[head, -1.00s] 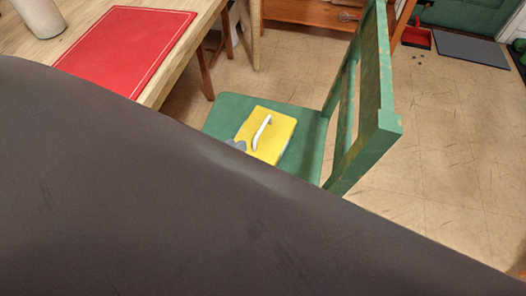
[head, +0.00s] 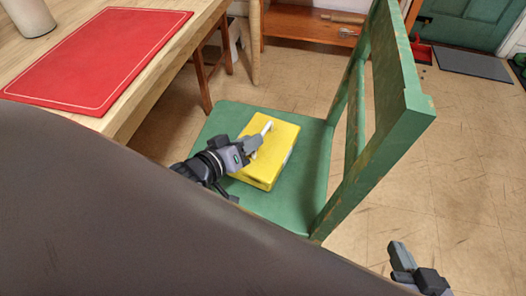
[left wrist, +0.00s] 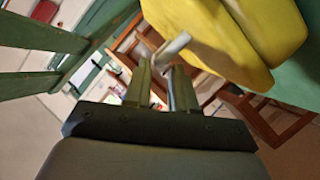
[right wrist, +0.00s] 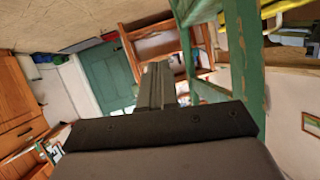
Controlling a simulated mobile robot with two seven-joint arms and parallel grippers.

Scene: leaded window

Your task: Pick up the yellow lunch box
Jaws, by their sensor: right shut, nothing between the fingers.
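The yellow lunch box (head: 272,168) lies flat on the seat of the green chair (head: 285,211). Its white handle (head: 266,129) is on top. In the left wrist view the yellow box (left wrist: 215,30) fills the upper right, and the handle (left wrist: 173,46) shows at the gap between my fingertips. My left gripper (head: 255,143) is over the box at the handle, its fingers apart; it also shows in the left wrist view (left wrist: 162,70). Whether it touches the handle I cannot tell. My right gripper (head: 396,248) is shut and empty, right of the chair; its fingers meet in the right wrist view (right wrist: 157,68).
The chair's backrest (head: 400,100) rises right of the box, between it and my right gripper. A wooden table (head: 130,112) with a red mat (head: 100,55) and a white container (head: 28,15) is at the left.

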